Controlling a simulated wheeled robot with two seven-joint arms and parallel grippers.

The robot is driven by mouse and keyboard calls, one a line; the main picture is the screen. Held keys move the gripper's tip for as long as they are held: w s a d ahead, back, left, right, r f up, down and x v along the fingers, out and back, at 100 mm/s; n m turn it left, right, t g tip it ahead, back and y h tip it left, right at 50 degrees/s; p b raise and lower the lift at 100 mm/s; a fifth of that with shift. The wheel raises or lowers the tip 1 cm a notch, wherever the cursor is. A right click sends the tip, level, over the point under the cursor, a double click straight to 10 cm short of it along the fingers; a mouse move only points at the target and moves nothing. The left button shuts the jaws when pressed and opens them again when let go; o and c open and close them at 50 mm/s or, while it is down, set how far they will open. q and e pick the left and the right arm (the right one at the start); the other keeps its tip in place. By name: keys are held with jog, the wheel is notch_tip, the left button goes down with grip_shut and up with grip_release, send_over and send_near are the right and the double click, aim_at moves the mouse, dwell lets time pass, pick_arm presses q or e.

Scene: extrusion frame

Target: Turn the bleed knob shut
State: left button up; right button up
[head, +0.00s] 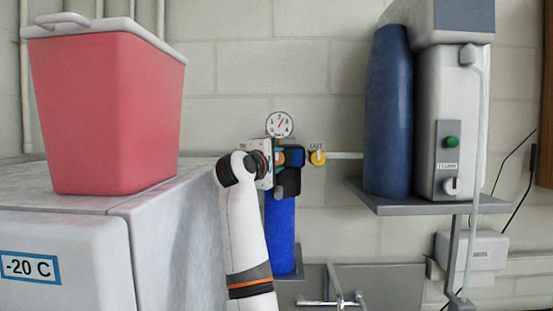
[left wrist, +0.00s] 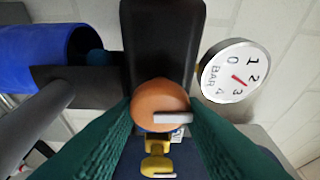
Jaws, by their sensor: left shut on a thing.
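The bleed knob, a round orange knob (left wrist: 160,108), sits on a black block (left wrist: 160,45) in the left wrist view. A pale bar-shaped mark lies across its lower right part. My left gripper (left wrist: 160,118) is shut on it, one green finger on each side. In the head view the left gripper (head: 270,160) is at the valve block, and only a small bit of the orange knob (head: 281,158) shows. The white gauge (head: 279,124) is above the block and has a red needle. It also shows in the left wrist view (left wrist: 226,75). My right gripper is not in view.
A yellow knob (head: 318,158) marked OUT is just right of the block, and a blue cylinder (head: 281,235) hangs below. A red bin (head: 105,110) stands on the white freezer (head: 65,265) at left. A shelf (head: 420,203) at right holds a dispenser.

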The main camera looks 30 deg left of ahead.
pick_arm(q)
jog(key=shift+r+m, duration=0.15)
jog(key=shift+m, duration=0.15)
jog(key=o, duration=0.9)
jog(key=shift+c, duration=0.2)
jog(key=shift+o, duration=0.5)
jog(key=shift+w+a, duration=0.1)
jog(key=shift+a, duration=0.05)
jog(key=shift+f, duration=0.2)
jog(key=shift+s, duration=0.4)
jog(key=s+d+b, duration=0.2)
jog(key=s+b, duration=0.4)
jog(key=s, duration=0.5)
